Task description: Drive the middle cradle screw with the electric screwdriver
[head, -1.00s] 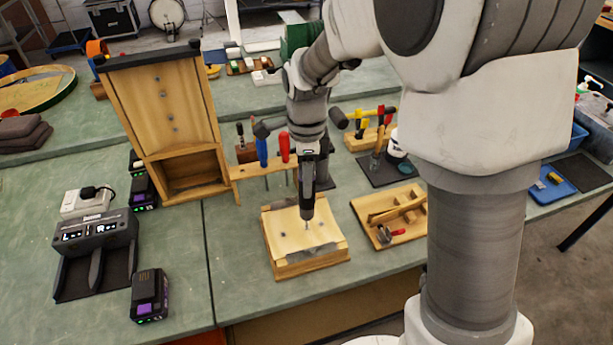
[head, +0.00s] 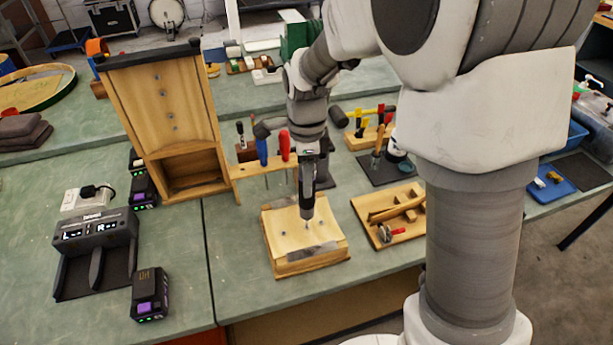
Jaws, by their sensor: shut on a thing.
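The wooden cradle (head: 290,258) lies near the front edge of the bench, with a pale curved top. Small grey screw heads show on that top, one of them the left screw (head: 284,233). My gripper (head: 309,158) is shut on the dark electric screwdriver (head: 307,188), which hangs upright with its nose down over the middle of the cradle. The screwdriver's tip is at or just above the middle screw (head: 307,226). The picture is too small to tell if the bit is seated in the screw head. My gripper's fingers are mostly hidden by my wrist.
A tall wooden box (head: 165,110) and a tool rack (head: 268,167) with screwdrivers stand behind. A wooden tray (head: 413,233) with parts lies close on the right. A charger (head: 95,240) and a battery (head: 149,295) sit on the left.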

